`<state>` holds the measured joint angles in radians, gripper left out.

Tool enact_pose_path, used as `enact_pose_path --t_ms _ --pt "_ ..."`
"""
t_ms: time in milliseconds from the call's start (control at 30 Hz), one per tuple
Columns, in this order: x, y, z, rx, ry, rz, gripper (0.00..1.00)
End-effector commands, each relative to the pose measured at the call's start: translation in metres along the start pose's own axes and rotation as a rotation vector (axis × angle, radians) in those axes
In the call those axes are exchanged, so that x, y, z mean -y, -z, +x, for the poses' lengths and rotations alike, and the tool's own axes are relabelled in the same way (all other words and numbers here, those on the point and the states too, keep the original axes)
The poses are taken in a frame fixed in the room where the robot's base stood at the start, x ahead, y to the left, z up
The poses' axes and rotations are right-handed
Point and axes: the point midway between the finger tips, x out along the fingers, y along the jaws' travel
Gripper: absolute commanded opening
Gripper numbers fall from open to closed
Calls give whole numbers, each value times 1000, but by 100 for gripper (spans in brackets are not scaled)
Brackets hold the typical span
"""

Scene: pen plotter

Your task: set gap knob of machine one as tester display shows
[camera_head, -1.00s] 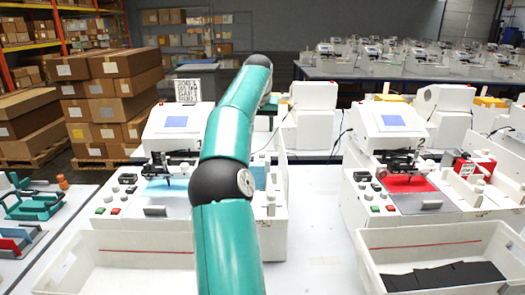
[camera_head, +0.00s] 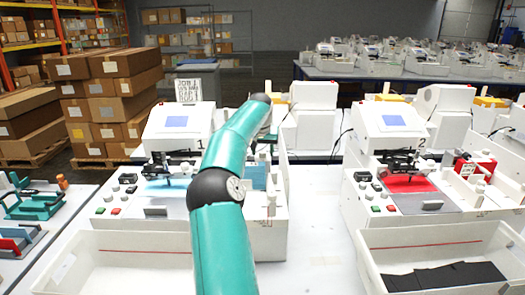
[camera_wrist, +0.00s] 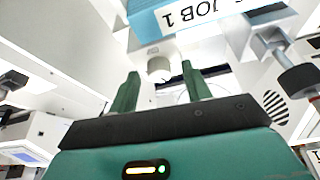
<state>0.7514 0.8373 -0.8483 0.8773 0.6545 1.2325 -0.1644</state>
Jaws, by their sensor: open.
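Machine one (camera_head: 170,140), white with a blue screen and a "1", stands left of my arm in the head view. A screen (camera_wrist: 22,153) is at the lower left. I cannot identify the tester display or read a value.
Machine two (camera_head: 400,140) stands to the right. White bins (camera_head: 130,262) and (camera_head: 375,240) sit in front, the right one holding dark plates. Bare table (camera_head: 315,215) lies between the machines. A grey and dark knob (camera_wrist: 298,78) is right of my gripper.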

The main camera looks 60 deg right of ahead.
Motion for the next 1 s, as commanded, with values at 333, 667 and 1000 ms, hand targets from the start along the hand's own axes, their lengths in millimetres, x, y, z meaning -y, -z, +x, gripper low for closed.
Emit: enact_pose_path --t_ms 333,667,1000 --pt "0 0 0 0 0 0 4" --pt "-1 0 -1 -1 22 -48 4" --pt "-3 1 0 -1 109 -255 4"
